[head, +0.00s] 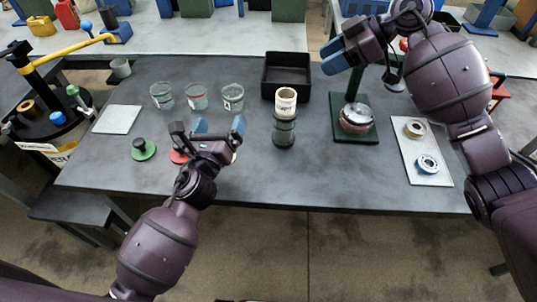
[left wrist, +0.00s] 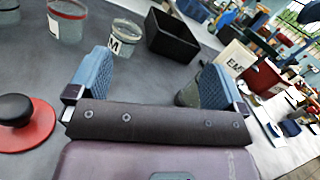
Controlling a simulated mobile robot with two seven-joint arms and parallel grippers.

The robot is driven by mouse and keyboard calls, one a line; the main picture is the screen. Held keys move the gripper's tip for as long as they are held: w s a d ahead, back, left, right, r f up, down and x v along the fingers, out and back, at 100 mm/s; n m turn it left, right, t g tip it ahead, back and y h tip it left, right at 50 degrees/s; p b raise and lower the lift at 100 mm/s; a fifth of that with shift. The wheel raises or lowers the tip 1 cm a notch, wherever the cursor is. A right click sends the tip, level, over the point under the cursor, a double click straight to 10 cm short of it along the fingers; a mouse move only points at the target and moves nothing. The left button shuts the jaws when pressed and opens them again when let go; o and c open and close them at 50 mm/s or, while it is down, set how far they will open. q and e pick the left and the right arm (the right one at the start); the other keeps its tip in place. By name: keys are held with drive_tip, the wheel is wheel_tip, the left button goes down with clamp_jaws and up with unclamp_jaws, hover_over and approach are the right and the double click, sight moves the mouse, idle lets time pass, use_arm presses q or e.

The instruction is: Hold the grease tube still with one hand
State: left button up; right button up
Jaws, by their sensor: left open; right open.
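A dark ribbed cylinder (head: 284,131), which I take for the grease tube, stands upright mid-table. In the left wrist view the cylinder (left wrist: 189,94) is partly hidden by my right-hand finger, and the label on the white cup (left wrist: 236,58) begins "EM". My left gripper (head: 219,127) is open and empty, to the left of the cylinder and apart from it. Its two blue fingers also show in the left wrist view (left wrist: 153,78). My right gripper (head: 329,57) is open and empty, high above the table at the right.
A black tray (head: 268,76) stands behind the cylinder. Several glass jars (head: 196,97) stand behind my left gripper. Green (head: 143,150) and red (head: 178,156) knobbed discs lie nearby. A green stand (head: 355,128) and a white board with rings (head: 429,148) are right.

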sight(281, 130)
use_arm(q)
drive_tip(key=s+d+f+m, duration=0.1)
drive_tip(key=d, duration=0.3)
drive_tip(key=s+d+f+m+g+h, duration=0.1)
drive_tip(key=d+f+m, duration=0.1)
drive_tip(key=d, duration=0.2)
drive_tip(key=s+d+f+m+h, duration=0.1)
drive_tip(key=s+d, duration=0.1)
drive_tip(key=d, duration=0.2)
drive_tip(key=shift+f+m, duration=0.4)
drive_tip(key=x, duration=1)
drive_tip(key=shift+w+d+f, duration=0.1)
drive_tip(key=shift+w+f, duration=0.1)
drive_tip(key=shift+w, duration=0.1)
drive_tip(key=shift+c, duration=0.3)
drive_tip(key=c, duration=1.1)
